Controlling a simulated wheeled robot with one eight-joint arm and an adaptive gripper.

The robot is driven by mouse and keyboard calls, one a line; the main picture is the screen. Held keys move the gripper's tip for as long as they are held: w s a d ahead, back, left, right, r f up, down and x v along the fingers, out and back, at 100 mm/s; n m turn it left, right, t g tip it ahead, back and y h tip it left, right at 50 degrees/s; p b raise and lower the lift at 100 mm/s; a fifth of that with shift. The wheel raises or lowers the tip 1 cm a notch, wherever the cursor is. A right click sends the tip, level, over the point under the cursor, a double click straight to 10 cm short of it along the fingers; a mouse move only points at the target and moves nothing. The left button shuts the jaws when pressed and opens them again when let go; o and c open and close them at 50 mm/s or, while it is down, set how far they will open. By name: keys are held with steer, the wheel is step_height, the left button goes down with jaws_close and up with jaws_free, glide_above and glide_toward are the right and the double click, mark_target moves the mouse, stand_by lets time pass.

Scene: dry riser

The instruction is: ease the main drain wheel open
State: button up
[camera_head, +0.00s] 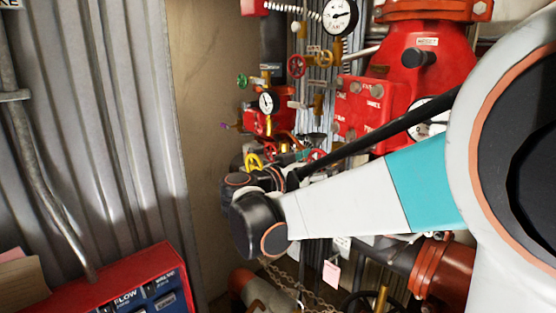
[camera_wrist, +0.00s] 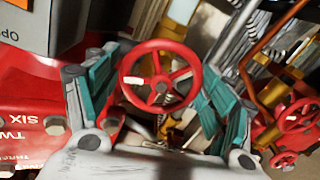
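A red spoked handwheel (camera_wrist: 186,74) with a small white tag fills the middle of the wrist view. No readable label shows whether it is the main drain wheel. My gripper (camera_wrist: 158,78) is open, with its teal-padded fingers to the left and right of this wheel. The wheel's rim lies between or just beyond the fingertips; I cannot tell whether they touch it. In the head view my gripper is small and partly hidden behind my arm, near a red wheel arc (camera_head: 316,156) and a yellow wheel (camera_head: 253,162).
Two smaller red handwheels (camera_wrist: 295,115) sit by copper piping at the right of the wrist view. A red lettered plate (camera_wrist: 35,125) is at left. In the head view, a red valve body (camera_head: 440,75), gauges (camera_head: 340,16) and pipes crowd around; a red control box (camera_head: 140,285) stands lower left.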

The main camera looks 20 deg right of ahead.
steer(key=c, duration=0.5)
steer(key=shift+n, duration=0.3)
steer(key=shift+c, duration=0.2)
steer(key=n+b, duration=0.1)
steer(key=n, duration=0.3)
steer(key=shift+w+f, duration=0.1)
steer(key=shift+w+n+b, duration=0.1)
steer(key=shift+n+b, duration=0.5)
steer(key=shift+n, duration=1.5)
steer(key=o, duration=1.1)
steer(key=shift+a, duration=0.1)
